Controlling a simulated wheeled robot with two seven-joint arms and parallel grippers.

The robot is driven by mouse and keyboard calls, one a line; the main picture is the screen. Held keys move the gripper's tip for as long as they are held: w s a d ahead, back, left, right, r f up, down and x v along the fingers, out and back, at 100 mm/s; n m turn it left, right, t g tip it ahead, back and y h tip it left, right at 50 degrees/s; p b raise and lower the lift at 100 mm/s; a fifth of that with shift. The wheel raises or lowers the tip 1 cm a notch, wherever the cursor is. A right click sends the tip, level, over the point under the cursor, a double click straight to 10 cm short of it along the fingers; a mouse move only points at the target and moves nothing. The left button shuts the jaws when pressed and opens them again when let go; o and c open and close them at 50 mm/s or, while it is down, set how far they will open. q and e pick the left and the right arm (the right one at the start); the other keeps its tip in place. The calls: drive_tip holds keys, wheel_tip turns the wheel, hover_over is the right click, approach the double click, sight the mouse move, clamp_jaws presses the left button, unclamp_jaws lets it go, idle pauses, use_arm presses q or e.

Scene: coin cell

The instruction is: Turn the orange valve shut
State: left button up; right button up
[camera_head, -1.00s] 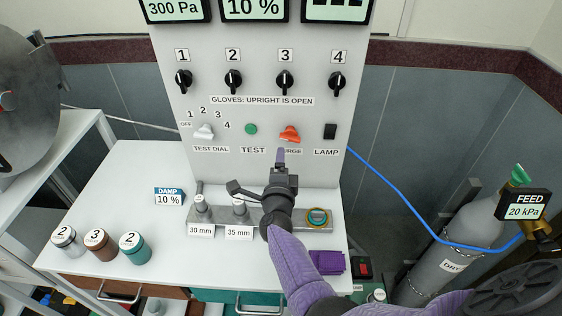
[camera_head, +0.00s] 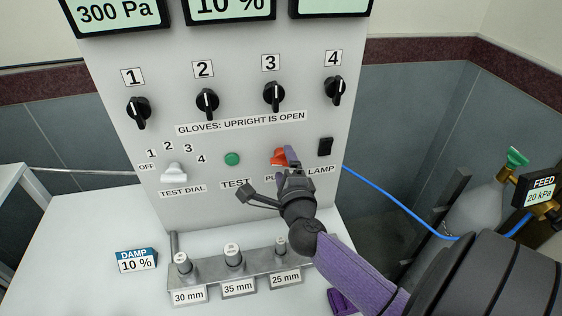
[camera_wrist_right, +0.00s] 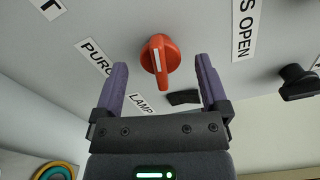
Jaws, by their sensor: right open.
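The orange valve (camera_head: 277,157) is a small knob on the grey panel, above a label that reads PURGE in part. In the head view my right gripper (camera_head: 289,158) is in front of it and hides its right side. In the right wrist view the orange valve (camera_wrist_right: 160,60) has a white mark on its handle and sits ahead of and between the two purple fingers of my right gripper (camera_wrist_right: 160,85). The fingers are spread apart, with clear space on both sides of the knob. My left gripper is not in view.
The panel also bears a black lamp switch (camera_head: 325,147), a green test button (camera_head: 232,159), a white test dial (camera_head: 174,173) and several black knobs above. A rack (camera_head: 215,275) with posts stands below on the white table. A blue hose (camera_head: 395,199) runs off to the right.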

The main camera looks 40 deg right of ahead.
drive_tip(key=shift+x, duration=0.85)
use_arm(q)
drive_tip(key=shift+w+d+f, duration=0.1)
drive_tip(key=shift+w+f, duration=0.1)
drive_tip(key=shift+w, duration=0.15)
use_arm(e)
drive_tip(key=shift+w+d, duration=0.1)
drive_tip(key=c, duration=0.6)
clamp_jaws()
drive_tip(key=n+p, duration=0.2)
drive_tip(key=p, duration=0.1)
drive_tip(key=shift+r, duration=0.25)
drive_tip(key=shift+f+n, duration=0.15)
drive_tip(key=shift+n, duration=0.35)
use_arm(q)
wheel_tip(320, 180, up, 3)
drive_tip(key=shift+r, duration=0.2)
use_arm(e)
drive_tip(key=shift+f, duration=0.15)
